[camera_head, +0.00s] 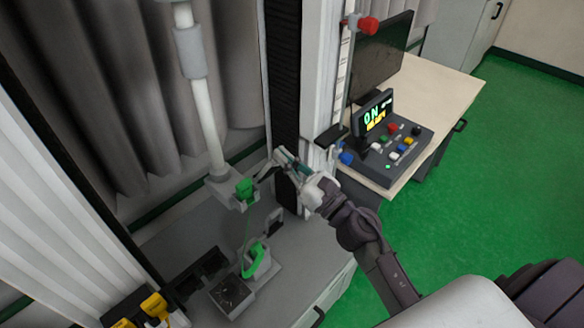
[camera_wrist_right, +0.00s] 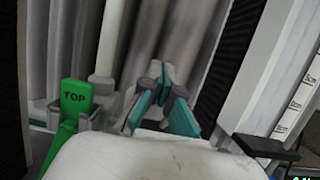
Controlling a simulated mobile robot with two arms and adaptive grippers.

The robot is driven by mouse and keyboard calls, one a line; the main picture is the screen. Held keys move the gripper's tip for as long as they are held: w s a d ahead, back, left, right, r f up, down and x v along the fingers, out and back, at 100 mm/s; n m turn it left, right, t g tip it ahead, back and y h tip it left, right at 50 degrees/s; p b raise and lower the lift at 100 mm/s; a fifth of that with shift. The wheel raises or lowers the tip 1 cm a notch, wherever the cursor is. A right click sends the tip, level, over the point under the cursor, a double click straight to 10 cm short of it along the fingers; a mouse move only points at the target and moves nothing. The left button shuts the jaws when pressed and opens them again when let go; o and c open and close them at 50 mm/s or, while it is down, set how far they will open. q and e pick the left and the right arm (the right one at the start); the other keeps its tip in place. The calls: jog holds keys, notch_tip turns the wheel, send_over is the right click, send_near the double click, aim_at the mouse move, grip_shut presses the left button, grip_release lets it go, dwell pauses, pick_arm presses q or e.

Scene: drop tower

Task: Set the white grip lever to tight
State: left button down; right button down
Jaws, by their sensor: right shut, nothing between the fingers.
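The upper grip (camera_head: 218,190) hangs at the bottom of a white rod and carries a green block (camera_head: 245,188). In the right wrist view this green block (camera_wrist_right: 76,98) reads "TOP" and stands left of my fingers. A pale bar beside the upper grip in that view may be the white grip lever; my fingers partly cover it and I cannot tell its setting. My right gripper (camera_head: 280,157) is just right of the upper grip, beside the white column. In the wrist view the right gripper (camera_wrist_right: 160,78) has its teal-padded fingers together, empty. My left gripper is out of view.
A lower grip with a green loop (camera_head: 257,262) stands on the grey base below. Yellow-handled tools (camera_head: 154,305) are at lower left. The white column (camera_head: 318,90) rises close by my gripper. A control box (camera_head: 390,150) reading "ON" and a monitor stand on the desk at right.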

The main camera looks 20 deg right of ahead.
jog(key=shift+x, duration=0.8)
jog(key=shift+s+r, duration=0.1)
jog(key=shift+r, duration=0.05)
dwell(0.6)
